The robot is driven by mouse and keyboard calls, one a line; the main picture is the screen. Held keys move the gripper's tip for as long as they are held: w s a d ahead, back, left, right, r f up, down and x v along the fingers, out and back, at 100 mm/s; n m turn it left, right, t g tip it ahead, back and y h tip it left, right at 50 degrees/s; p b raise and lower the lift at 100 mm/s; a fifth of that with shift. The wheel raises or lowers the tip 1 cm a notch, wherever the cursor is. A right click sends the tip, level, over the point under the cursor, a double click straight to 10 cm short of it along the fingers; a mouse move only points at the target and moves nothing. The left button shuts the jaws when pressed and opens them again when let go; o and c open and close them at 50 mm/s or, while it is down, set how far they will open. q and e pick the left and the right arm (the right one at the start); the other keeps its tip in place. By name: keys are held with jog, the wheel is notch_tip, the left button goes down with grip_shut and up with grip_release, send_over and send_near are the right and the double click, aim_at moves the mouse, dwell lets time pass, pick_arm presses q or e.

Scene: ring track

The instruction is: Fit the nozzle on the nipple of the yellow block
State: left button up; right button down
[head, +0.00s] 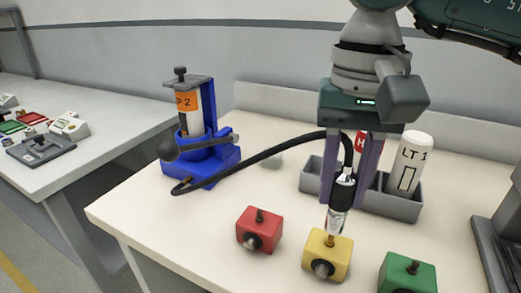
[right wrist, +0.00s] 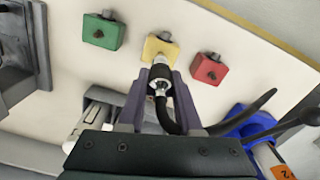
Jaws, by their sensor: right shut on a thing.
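The nozzle (head: 341,195), with a black upper part and a bright metal end, points down between the fingers of my right gripper (head: 350,202). The gripper is shut on it. The yellow block (head: 320,262) sits on the table directly below, with a dark round knob on its front. A brass-coloured bit of its nipple (head: 330,240) shows at the nozzle's lower end. I cannot tell whether the nozzle is seated on it or only touching. In the right wrist view the nozzle (right wrist: 161,82) lines up with the yellow block (right wrist: 158,50). My left gripper is not in view.
A red block (head: 258,232) and a green block (head: 408,275) flank the yellow one. Behind the gripper, a grey tray (head: 400,208) holds a white LT 1 cylinder (head: 412,150) and a red-labelled one.

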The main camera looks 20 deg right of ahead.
jog(key=shift+f+b, duration=0.3)
jog(key=shift+b, duration=0.2)
dwell(0.6)
dwell(0.3)
jog(key=shift+f+b, duration=0.1)
jog(key=shift+b, duration=0.3)
jog(key=shift+f+b, duration=0.55)
dwell(0.6)
jog(key=shift+f+b, duration=0.4)
jog(key=shift+b, duration=0.15)
dwell(0.3)
jog(key=c, duration=0.5)
grip_release()
